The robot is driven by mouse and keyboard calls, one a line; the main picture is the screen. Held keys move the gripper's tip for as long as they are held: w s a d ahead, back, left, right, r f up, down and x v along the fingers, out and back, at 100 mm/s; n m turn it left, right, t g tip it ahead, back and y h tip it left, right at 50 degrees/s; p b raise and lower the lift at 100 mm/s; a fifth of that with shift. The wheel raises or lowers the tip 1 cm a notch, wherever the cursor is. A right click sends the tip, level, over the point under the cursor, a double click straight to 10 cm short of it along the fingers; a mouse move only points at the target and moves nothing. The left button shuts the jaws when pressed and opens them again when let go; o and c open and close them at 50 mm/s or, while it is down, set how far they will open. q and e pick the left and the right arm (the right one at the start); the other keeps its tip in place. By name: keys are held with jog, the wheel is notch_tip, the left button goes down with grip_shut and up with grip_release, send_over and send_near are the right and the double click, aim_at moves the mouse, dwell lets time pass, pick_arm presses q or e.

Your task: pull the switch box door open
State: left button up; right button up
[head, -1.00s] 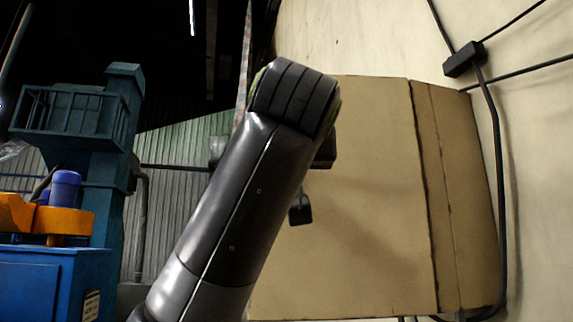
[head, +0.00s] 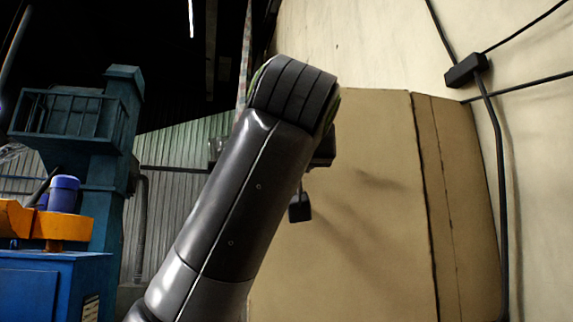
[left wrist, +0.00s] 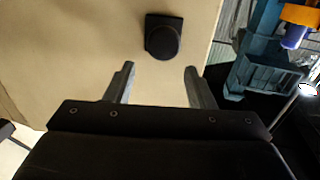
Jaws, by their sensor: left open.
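The tan switch box (head: 375,220) is mounted on the wall in the head view, its door face toward the left and its narrow side at the right. The door looks shut. A black knob-like handle (head: 300,208) stands out from the door beside my left arm; in the left wrist view the handle (left wrist: 163,37) lies just beyond the fingertips. My left gripper (left wrist: 158,80) is open and empty, with the handle ahead of the gap and apart from both fingers. In the head view my left arm hides most of the gripper. My right gripper is not in view.
A black junction box (head: 466,70) with cables sits on the pale wall right of the switch box. Blue machinery (head: 105,150) with an orange part (head: 62,228) stands at the left. The space between machinery and arm looks open.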

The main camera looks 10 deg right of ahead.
pick_arm(q)
notch_tip(320, 180, up, 7)
jog(key=p, duration=0.5)
